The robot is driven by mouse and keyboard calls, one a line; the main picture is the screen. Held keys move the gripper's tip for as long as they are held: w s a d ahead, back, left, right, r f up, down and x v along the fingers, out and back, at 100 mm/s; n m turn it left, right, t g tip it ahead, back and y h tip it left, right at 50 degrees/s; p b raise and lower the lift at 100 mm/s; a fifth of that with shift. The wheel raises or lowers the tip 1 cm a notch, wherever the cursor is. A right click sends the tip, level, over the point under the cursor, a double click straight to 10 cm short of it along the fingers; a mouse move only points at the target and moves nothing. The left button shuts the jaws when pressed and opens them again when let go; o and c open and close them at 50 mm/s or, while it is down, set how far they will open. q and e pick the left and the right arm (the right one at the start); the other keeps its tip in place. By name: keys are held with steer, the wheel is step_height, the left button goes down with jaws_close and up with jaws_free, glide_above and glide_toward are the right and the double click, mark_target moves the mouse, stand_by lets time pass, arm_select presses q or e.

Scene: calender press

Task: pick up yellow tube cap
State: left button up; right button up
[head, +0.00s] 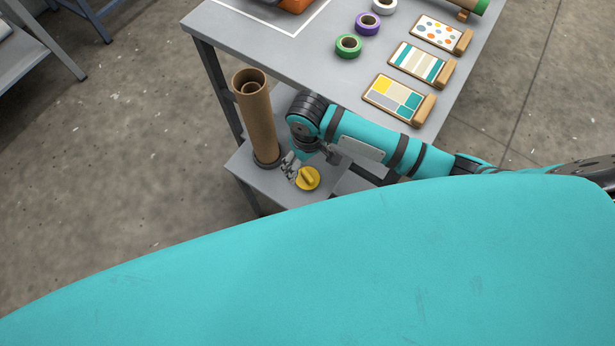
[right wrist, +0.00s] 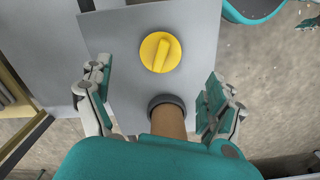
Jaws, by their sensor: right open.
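The yellow tube cap (head: 308,178) is round with a raised bar grip across its top. It sits on a small grey side shelf (head: 240,168) below the table's end. A brown cardboard tube (head: 258,122) stands upright in a dark ring on the same shelf. In the wrist view the tube (right wrist: 168,124) shows between the fingers.
The upright tube stands close to my right gripper. A grey rack (head: 30,50) is at the far left. My turquoise body fills the foreground.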

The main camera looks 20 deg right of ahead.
mark_target(308, 175)
step_height(308, 175, down, 8)
steer(key=shift+r+b, duration=0.15)
steer(key=shift+b, duration=0.35)
steer(key=c, duration=1.1)
steer(key=shift+r, duration=0.1)
